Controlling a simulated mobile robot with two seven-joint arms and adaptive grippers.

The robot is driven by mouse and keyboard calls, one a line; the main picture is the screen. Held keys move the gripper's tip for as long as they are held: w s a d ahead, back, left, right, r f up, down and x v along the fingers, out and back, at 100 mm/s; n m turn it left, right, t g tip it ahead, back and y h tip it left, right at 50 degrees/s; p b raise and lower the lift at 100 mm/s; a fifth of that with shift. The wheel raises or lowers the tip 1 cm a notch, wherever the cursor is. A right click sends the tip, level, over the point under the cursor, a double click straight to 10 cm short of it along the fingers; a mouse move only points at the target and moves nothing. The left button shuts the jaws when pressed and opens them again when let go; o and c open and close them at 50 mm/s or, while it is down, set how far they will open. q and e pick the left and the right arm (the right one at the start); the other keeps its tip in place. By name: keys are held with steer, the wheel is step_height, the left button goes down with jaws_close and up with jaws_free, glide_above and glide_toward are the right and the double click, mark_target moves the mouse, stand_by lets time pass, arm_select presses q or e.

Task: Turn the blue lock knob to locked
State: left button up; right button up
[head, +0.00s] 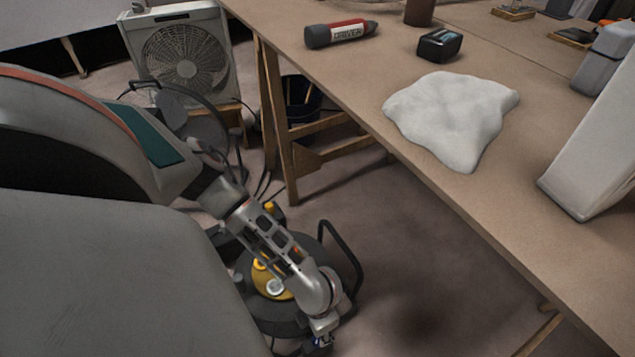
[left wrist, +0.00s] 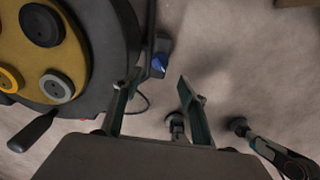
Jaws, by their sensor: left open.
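The blue lock knob (left wrist: 159,63) shows in the left wrist view on a small dark housing beside the round dark drum. It lies just past the fingertips of my left gripper (left wrist: 158,84), between their lines. The fingers stand apart with nothing between them, and I see no contact with the knob. The knob's exact turn is too small to read. In the head view my left gripper (head: 321,338) is low at the bottom edge beside the drum (head: 280,322), with a small blue spot near it. My right gripper is not in view.
The drum has a yellow face (left wrist: 85,50) with round sockets, and a black tube handle (head: 345,262). A workbench (head: 440,185) holds a white cloth (head: 452,115), a red and black driver tube (head: 340,33) and a black box (head: 440,44). A box fan (head: 180,55) stands behind. Floor right of the drum is clear.

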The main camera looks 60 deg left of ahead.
arm_select(q)
steer(key=shift+r, duration=1.45)
